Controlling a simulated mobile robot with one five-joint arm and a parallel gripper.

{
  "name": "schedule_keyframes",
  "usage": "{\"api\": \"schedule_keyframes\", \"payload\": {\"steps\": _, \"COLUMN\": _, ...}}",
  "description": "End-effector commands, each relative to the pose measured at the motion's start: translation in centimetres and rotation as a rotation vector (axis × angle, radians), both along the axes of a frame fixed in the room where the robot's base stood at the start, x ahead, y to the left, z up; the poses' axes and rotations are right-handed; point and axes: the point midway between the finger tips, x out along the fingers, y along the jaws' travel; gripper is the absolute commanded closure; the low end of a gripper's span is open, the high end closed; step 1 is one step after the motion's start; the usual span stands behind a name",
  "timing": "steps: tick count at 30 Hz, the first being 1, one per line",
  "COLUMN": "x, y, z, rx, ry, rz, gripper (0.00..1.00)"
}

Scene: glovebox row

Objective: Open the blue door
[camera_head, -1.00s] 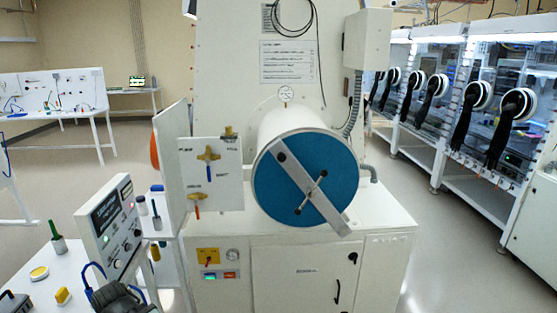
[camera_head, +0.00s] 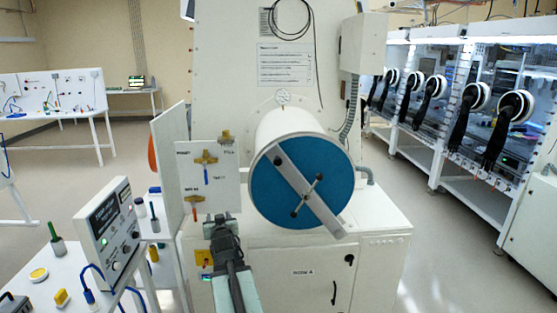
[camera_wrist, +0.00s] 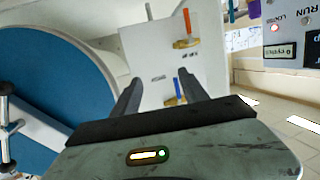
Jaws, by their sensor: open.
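The blue door (camera_head: 327,168) is a round disc closing the end of a white horizontal cylinder. A grey diagonal bar (camera_head: 290,170) crosses it, with a dark-knobbed cross handle (camera_head: 307,195) at its middle. The door looks shut. In the wrist view the blue door (camera_wrist: 45,75) fills the left side, with part of the handle (camera_wrist: 6,110) at the edge. My gripper (camera_head: 222,217) is to the lower left of the door, in front of the valve panel. In the wrist view my gripper (camera_wrist: 173,88) has its fingers apart with nothing between them.
The white valve panel (camera_head: 228,195), with yellow valves and blue and orange levers, stands left of the door and beyond my fingers. A control box (camera_head: 112,225) stands on a table at lower left. Gloveboxes (camera_head: 460,100) line the right. Floor is clear at right.

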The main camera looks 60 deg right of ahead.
Motion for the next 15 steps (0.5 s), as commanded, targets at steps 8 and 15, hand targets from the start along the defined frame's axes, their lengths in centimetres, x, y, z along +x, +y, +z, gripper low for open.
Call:
{"api": "schedule_keyframes", "payload": {"steps": 8, "x": -15.4, "y": -13.1, "z": 13.6, "rx": -0.403, "ry": -0.362, "rz": -0.201, "gripper": 0.48}}
{"api": "schedule_keyframes", "payload": {"steps": 15, "x": -17.1, "y": -13.8, "z": 15.1, "rx": -0.457, "ry": -0.401, "rz": -0.212, "gripper": 0.48}}
